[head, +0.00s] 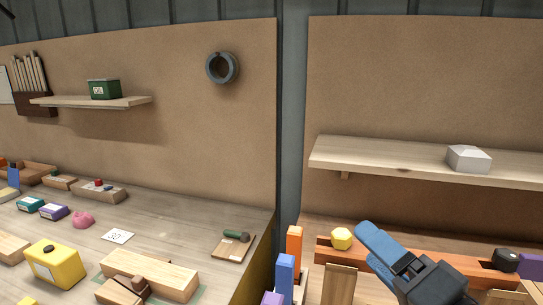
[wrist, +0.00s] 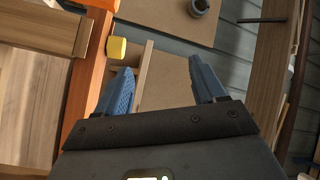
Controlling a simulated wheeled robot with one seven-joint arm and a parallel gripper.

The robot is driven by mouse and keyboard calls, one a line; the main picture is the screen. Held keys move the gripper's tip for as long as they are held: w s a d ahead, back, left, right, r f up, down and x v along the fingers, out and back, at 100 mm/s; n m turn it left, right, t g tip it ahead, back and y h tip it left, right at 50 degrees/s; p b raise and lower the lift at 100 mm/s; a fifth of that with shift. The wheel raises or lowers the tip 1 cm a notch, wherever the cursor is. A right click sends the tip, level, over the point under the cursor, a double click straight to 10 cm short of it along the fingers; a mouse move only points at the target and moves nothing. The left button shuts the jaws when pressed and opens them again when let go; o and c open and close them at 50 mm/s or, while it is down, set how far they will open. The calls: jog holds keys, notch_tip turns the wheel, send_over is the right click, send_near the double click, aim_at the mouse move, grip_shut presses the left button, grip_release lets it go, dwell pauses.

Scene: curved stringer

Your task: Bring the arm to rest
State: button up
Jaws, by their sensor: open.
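My gripper (head: 366,243) is raised at the lower right of the head view, its blue fingers pointing up and left. In the wrist view its two blue fingers (wrist: 161,66) stand well apart with nothing held between them. A yellow faceted block (head: 341,238) sits on the orange-brown beam (head: 400,264), just left of the fingertips in the head view. The yellow block also shows in the wrist view (wrist: 117,48), beyond the left finger and apart from it. My arm hides part of the beam.
A wooden shelf (head: 390,160) with a white box (head: 468,158) is above my gripper. An orange block (head: 294,245) and a blue block (head: 285,275) stand left of the beam. A dark knob (head: 506,260) sits at its right. The left bench (head: 150,212) holds several items, including a yellow box (head: 56,263).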

jog(key=s+d+f+g+h, duration=0.15)
jog(key=s+f+h, duration=0.55)
jog(key=s+f, duration=0.95)
jog(key=s+d+r+n, duration=0.1)
jog(key=s+n, duration=0.3)
jog(key=s, duration=0.5)
jog(key=s+d+n, duration=0.3)
jog(key=s+d, duration=0.1)
jog(key=s, duration=0.5)
jog(key=shift+s+r+n+g+b, duration=0.3)
jog(key=shift+s+r+n+g, duration=0.05)
jog(key=shift+s+n, duration=0.05)
jog(key=shift+d, duration=0.1)
